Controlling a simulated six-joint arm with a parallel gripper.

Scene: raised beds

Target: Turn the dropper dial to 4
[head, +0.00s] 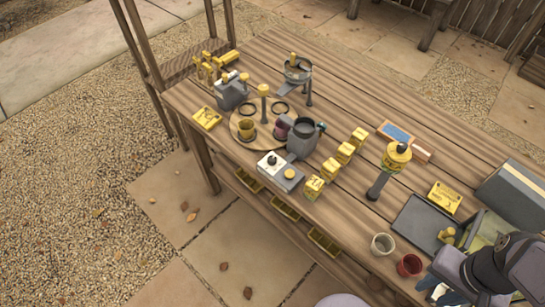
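A grey device with a dark round hopper (304,127) stands near the front edge of the wooden bench, and seems to be the dropper. On the grey box at its front left is a white plate with a small dark knob, apparently the dial (272,160). A round yellow button (290,173) sits beside it. The dial's numbers and pointer are too small to read. My gripper (447,292) is at the bottom right, far from the dial and partly cut off by the frame edge. Its fingers are not clear, so its opening cannot be judged.
Several yellow boxes (330,168) stand in a row right of the dropper. A yellow-topped post (396,157), a dark tray (413,222), a white pot (383,244) and a red pot (409,265) lie between my gripper and the dial. A round wooden board (240,133) is behind left.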

